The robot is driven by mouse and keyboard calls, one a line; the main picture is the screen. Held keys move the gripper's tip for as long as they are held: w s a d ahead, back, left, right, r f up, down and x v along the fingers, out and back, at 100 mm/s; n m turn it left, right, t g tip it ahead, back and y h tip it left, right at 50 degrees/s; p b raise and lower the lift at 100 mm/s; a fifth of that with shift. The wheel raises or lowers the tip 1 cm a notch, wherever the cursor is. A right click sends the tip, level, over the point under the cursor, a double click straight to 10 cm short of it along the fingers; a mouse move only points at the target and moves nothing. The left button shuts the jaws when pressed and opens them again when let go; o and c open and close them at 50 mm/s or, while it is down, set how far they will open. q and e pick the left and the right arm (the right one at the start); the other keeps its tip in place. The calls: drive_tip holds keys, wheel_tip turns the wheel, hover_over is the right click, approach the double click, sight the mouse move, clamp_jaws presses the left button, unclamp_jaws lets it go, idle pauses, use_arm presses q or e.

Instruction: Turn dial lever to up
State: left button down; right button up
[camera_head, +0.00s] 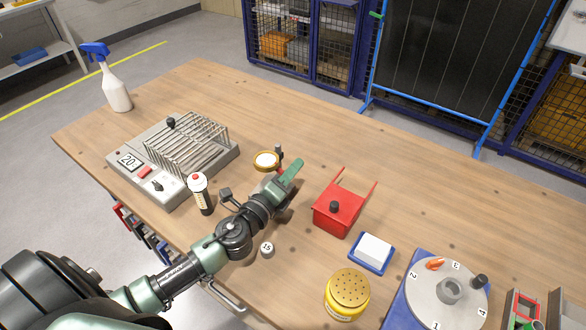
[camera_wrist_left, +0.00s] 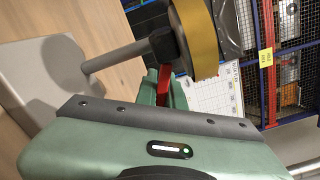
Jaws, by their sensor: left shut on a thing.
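A small dial with a gold rim and a pale face (camera_head: 265,160) stands near the middle of the table. In the left wrist view its gold rim (camera_wrist_left: 196,38) shows edge-on beside a dark hub on a grey rod (camera_wrist_left: 115,56). My left gripper (camera_head: 286,177) is just right of the dial, with its green fingers (camera_wrist_left: 168,92) close to the rim. The fingers are shut on a narrow red piece (camera_wrist_left: 164,84), apparently the dial's lever, mostly hidden between them. The lever's direction cannot be read clearly. My right gripper is not in view.
A red box (camera_head: 337,211) with a black knob stands close right of the gripper. A black-and-white bottle (camera_head: 200,194) and a wire-rack device (camera_head: 150,186) are to the left. A yellow shaker (camera_head: 347,294) and a grey turntable (camera_head: 447,295) are front right. The table's back is clear.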

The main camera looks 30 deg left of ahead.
use_arm(q)
drive_tip(key=shift+d+r+n+p, duration=0.15)
drive_tip(key=shift+r+n+p, duration=0.25)
drive_tip(key=shift+n, duration=1)
drive_tip(key=shift+d+r+n+p, duration=0.15)
drive_tip(key=shift+r+n, duration=0.3)
drive_tip(key=shift+n, duration=0.95)
drive_tip(key=c, duration=1.5)
unclamp_jaws()
drive_tip(key=shift+a, duration=0.1)
drive_tip(key=shift+s, duration=0.1)
